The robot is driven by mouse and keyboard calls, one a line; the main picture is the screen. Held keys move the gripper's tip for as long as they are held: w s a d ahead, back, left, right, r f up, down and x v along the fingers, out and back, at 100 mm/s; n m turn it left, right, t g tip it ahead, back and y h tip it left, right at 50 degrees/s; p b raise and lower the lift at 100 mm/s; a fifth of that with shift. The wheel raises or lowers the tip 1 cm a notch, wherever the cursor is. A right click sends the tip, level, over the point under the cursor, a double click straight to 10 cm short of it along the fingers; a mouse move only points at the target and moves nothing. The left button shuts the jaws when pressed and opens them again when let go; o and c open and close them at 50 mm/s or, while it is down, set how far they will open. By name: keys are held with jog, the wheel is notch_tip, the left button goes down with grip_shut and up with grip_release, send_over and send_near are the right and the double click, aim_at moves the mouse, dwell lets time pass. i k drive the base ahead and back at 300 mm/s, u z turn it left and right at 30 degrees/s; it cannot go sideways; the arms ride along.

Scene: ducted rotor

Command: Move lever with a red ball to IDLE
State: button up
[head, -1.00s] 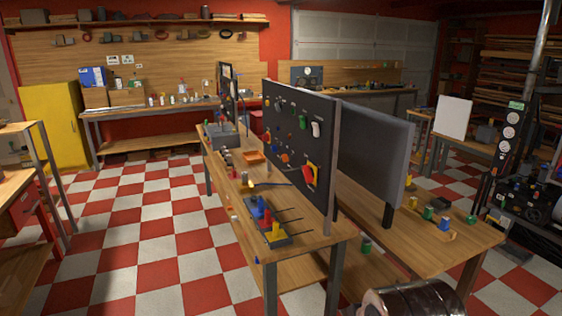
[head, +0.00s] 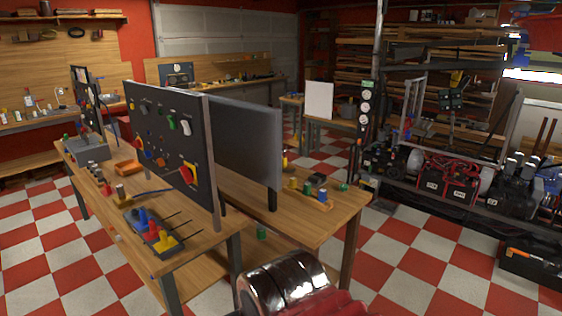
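I cannot make out a lever with a red ball or an IDLE mark; the controls are too small to read. An upright dark panel (head: 205,140) stands on the near wooden bench and carries several coloured knobs and switches. A red handle on a yellow plate (head: 188,174) is at its lower right. A grey box (head: 90,151) with small coloured parts on top sits at the bench's far left end. A shiny dark and red part of my arm shows at the bottom centre. My gripper is not in view.
A second bench (head: 335,212) stands behind the panel with small coloured items on it. A block with blue, red and yellow parts (head: 152,230) lies on the near bench. A machine rack (head: 450,185) and a dark toolbox (head: 540,262) are at the right. Checkered floor (head: 415,265) is open between.

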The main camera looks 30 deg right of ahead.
aim_at(83, 129)
jog(key=k, duration=1.35)
jog(key=u, duration=0.45)
jog(key=i, duration=1)
jog(key=u, duration=0.95)
jog(key=i, duration=2.35)
jog(key=z, duration=0.1)
